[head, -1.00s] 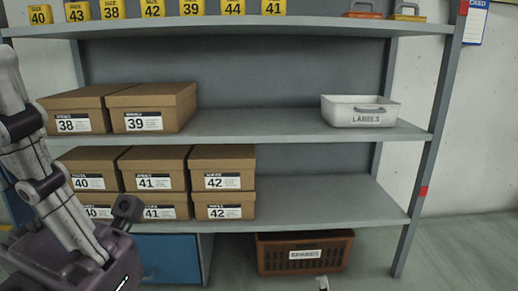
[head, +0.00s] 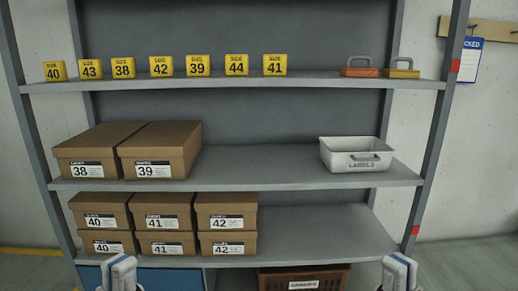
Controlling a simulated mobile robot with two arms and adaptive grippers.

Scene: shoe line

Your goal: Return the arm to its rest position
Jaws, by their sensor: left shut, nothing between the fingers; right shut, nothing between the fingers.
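My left gripper (head: 120,272) shows at the bottom left edge of the head view, in front of the lower shelf and the blue cabinet. It is shut and holds nothing. My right gripper (head: 398,272) shows at the bottom right edge, in front of the right end of the shelf rack. It is also shut and empty. Both are cut off by the lower edge of the picture. Neither appears to touch anything.
The shelf rack (head: 270,170) carries yellow size blocks (head: 198,66), shoe boxes (head: 160,150) and a white labels bin (head: 355,153). Below stand a blue cabinet (head: 178,279) and a brown crate (head: 335,277).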

